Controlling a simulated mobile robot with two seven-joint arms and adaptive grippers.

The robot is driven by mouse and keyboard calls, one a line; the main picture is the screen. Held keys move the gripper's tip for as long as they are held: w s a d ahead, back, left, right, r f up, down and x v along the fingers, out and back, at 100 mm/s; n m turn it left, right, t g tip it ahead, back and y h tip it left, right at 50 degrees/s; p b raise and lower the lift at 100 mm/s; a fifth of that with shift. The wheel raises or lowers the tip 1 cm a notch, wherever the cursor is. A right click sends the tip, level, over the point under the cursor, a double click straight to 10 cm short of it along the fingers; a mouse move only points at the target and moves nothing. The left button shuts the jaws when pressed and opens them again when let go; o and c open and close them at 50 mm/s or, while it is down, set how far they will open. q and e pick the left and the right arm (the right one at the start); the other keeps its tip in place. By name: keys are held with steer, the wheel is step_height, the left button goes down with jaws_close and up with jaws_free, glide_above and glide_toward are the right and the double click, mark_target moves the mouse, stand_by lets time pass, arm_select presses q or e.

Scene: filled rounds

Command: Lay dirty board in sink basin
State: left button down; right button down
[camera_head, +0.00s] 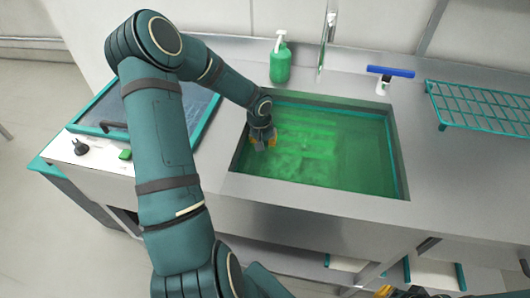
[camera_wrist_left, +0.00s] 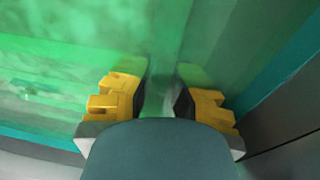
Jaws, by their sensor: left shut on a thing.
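The sink basin (camera_head: 398,150) is set in the steel counter and looks filled with green, see-through liquid. My left gripper (camera_head: 263,142) is at the basin's left side, with its yellow fingertips at the green surface. In the left wrist view the two fingers (camera_wrist_left: 160,100) stand a little apart, shut on a thin thing that I take to be the dirty board (camera_wrist_left: 159,92). The board's outline is blurred by the green liquid, and I cannot tell whether it touches the basin floor. Yellow and dark parts at the bottom edge of the head view look like my right gripper (camera_head: 398,293), mostly cut off.
A green soap bottle (camera_head: 280,64) and a tap (camera_head: 325,42) stand behind the basin. A blue-handled tool (camera_head: 388,73) is at its back right corner. A teal wire rack (camera_head: 485,108) lies on the right. A teal-rimmed panel (camera_head: 98,104) is on the left. The counter's front right is clear.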

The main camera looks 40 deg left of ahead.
arm_select(q)
step_height(320, 180, down, 4)
steer(key=shift+r+b, duration=0.2)
steer(key=shift+b, duration=0.25)
steer(key=shift+r, duration=0.1)
steer(key=c, duration=1.1)
jaws_free()
steer(key=r+p, duration=0.1)
steer(key=r, duration=0.3)
steer(key=s+r+p, duration=0.1)
steer(key=r, duration=0.3)
steer(key=s+r+p, duration=0.1)
steer(key=r, duration=0.3)
steer(key=shift+p, duration=0.35)
